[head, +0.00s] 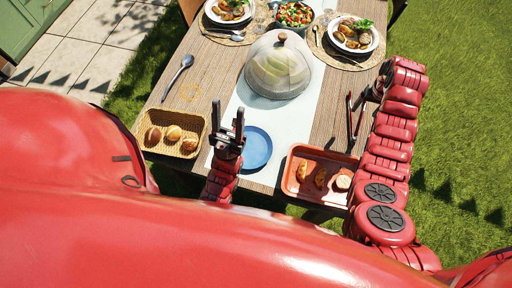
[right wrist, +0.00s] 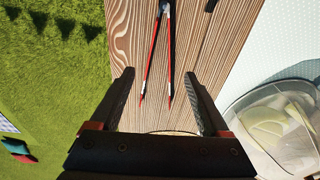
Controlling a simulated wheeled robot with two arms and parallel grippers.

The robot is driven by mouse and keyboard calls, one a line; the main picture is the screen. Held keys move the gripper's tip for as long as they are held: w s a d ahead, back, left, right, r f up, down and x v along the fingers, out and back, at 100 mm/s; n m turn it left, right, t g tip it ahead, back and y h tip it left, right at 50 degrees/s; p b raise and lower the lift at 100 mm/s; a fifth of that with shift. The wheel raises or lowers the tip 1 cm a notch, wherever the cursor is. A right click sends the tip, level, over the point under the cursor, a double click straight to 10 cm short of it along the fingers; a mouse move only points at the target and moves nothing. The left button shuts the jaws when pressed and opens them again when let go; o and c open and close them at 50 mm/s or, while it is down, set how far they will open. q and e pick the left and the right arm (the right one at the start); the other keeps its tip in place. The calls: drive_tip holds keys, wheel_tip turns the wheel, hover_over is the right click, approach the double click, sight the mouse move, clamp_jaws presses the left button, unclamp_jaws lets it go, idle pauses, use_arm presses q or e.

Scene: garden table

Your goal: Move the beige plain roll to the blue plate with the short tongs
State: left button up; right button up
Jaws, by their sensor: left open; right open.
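The short tongs (head: 350,118), red with pale tips, lie on the wooden table right of the runner. They also show in the right wrist view (right wrist: 148,62), legs spread, ahead of my fingers. My right gripper (head: 377,86) is open and empty near the tongs. A pale round roll (head: 343,182) lies at the right end of the orange-red tray (head: 290,163), beside two browner pieces. It looks like the beige plain roll, but it is small in the picture. The blue plate (head: 257,148) is empty. My left gripper (head: 228,116) is open and empty, just left of the plate.
A wicker basket (head: 146,140) with three rolls stands at the left. A domed food cover (head: 279,68) sits mid-table, behind the blue plate. A large spoon (head: 178,76) lies at the left. Filled plates and a salad bowl (head: 294,15) stand at the far end.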

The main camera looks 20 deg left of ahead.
sight(354, 123)
drive_tip(key=shift+f, duration=0.1)
drive_tip(key=f+b, duration=0.4)
drive_tip(key=f, duration=0.1)
drive_tip(key=f+b, duration=0.1)
drive_tip(key=f, duration=0.2)
drive_tip(key=shift+w+b, duration=0.35)
drive_tip(key=shift+b, duration=0.05)
drive_tip(key=shift+w+f+b, duration=0.15)
drive_tip(key=shift+f+b, duration=0.3)
drive_tip(key=shift+c, duration=0.2)
drive_tip(key=c, duration=0.7)
drive_tip(key=shift+o, duration=0.2)
drive_tip(key=shift+r, duration=0.1)
